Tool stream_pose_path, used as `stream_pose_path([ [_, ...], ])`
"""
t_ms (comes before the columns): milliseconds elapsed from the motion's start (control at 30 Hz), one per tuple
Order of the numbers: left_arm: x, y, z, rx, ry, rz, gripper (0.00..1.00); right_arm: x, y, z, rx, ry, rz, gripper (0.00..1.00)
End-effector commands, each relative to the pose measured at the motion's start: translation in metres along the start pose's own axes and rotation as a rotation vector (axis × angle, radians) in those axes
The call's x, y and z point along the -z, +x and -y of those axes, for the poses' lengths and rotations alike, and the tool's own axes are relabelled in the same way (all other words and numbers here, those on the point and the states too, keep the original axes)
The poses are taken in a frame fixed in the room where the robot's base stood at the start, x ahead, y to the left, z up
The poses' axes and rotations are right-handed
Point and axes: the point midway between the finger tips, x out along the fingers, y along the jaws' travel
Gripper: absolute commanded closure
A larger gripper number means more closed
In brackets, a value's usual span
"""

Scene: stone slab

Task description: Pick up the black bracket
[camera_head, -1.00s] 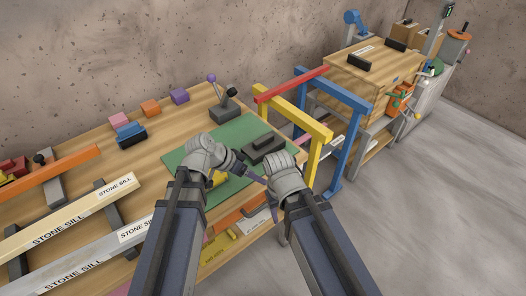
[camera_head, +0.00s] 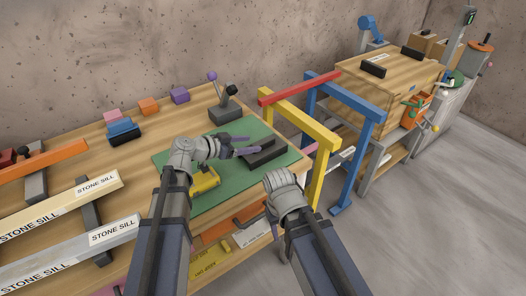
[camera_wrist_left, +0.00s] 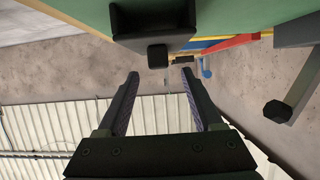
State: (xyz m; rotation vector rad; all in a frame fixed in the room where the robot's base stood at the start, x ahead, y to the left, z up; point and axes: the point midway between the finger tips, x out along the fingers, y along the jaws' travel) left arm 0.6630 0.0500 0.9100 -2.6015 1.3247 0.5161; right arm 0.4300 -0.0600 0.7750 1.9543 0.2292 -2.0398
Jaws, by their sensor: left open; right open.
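The black bracket (camera_head: 266,153) lies on the green mat (camera_head: 230,188), near the bench's right end. My left gripper (camera_head: 243,148) is open and empty, its purple-lined fingers pointing right at the bracket's near left side. In the left wrist view the bracket (camera_wrist_left: 152,18) is at the top, with a small dark block end jutting toward the gap between the open fingertips (camera_wrist_left: 160,77). The bracket is not between the fingers there. My right gripper (camera_head: 273,229) hangs low by the bench's front edge; its fingers are mostly hidden behind its wrist.
A yellow part (camera_head: 205,181) lies on the mat under my left wrist. A dark lever block (camera_head: 224,113) stands behind the mat. The yellow frame (camera_head: 318,170) and blue frame (camera_head: 348,175) stand just right of the bench. Stone sills (camera_head: 65,240) lie at left.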

Motion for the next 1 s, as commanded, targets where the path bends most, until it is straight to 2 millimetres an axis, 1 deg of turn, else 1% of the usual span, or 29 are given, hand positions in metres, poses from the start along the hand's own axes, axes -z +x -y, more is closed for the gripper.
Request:
stream_pose_path([
  [33,-0.001,0.005,0.0,-0.002,0.0,0.0,0.32,0.0,0.002,0.0,0.0,0.0,0.0,0.5],
  [267,0.0,0.007,0.0,0.0,0.0,0.001,0.32,0.0,0.003,0.0,0.0,0.0,0.0,0.5],
  [367,-0.001,0.013,0.0,-0.001,0.0,0.001,0.32,0.0,0.006,0.001,0.0,0.0,0.0,0.5],
  [467,-0.002,0.026,0.0,-0.002,0.002,0.001,0.32,0.001,0.011,0.001,0.0,0.0,0.0,0.5],
  [633,-0.003,0.054,0.001,-0.003,0.001,0.002,0.32,0.001,0.022,0.002,0.0,0.0,0.0,0.5],
  [733,-0.002,0.065,0.0,-0.002,0.001,0.002,0.32,0.002,0.026,0.003,0.0,0.0,0.0,0.5],
  [800,-0.001,0.068,0.0,-0.001,0.001,0.001,0.32,0.002,0.026,0.003,0.0,0.0,0.0,0.5],
  [967,0.0,0.066,-0.001,0.0,0.0,0.001,0.32,0.002,0.025,0.002,0.0,0.0,0.0,0.5],
  [1000,0.0,0.066,-0.001,0.0,0.0,0.001,0.35,0.002,0.025,0.002,0.0,0.0,0.0,0.5],
])
